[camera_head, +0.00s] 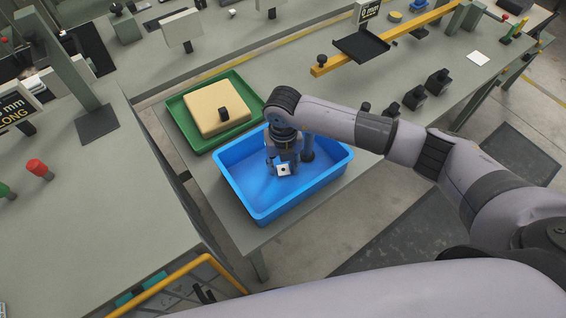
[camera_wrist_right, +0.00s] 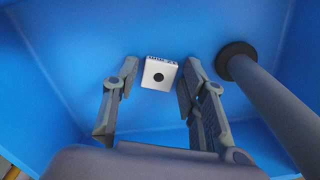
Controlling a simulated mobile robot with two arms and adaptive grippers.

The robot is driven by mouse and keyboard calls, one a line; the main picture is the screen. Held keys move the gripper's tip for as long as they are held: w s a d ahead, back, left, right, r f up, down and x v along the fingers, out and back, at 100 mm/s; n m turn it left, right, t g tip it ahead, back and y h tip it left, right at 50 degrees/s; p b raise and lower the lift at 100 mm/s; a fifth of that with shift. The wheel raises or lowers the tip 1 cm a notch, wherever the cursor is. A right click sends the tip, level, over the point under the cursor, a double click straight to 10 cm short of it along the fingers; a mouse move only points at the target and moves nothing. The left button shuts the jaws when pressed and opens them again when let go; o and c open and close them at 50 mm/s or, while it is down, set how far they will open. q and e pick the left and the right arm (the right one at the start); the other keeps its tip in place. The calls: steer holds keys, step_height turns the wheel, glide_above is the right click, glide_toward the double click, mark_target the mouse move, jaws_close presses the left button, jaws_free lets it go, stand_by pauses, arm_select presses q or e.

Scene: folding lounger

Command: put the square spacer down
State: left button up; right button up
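The square spacer (camera_head: 283,169) is a small pale block with a dark round hole in its face. It is in the blue bin (camera_head: 262,214), and in the right wrist view the spacer (camera_wrist_right: 159,74) sits between my two fingertips. My right gripper (camera_head: 282,172) reaches down into the bin from above. In the right wrist view the gripper (camera_wrist_right: 157,80) has its fingers apart, with a narrow gap visible on each side of the spacer. I cannot tell whether the spacer touches the bin floor. My left gripper is not in view.
A grey rod with a dark round end (camera_wrist_right: 237,57) is close to the right finger. A green tray (camera_head: 187,132) with a cream block (camera_head: 220,108) stands behind the bin. Black blocks (camera_head: 414,97) stand to the right. The left bench (camera_head: 100,215) has bare room.

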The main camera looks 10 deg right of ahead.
steer(key=shift+o, duration=0.6)
steer(key=shift+r, duration=0.15)
step_height(320, 180, up, 12)
steer(key=b, duration=0.2)
stand_by(0.4)
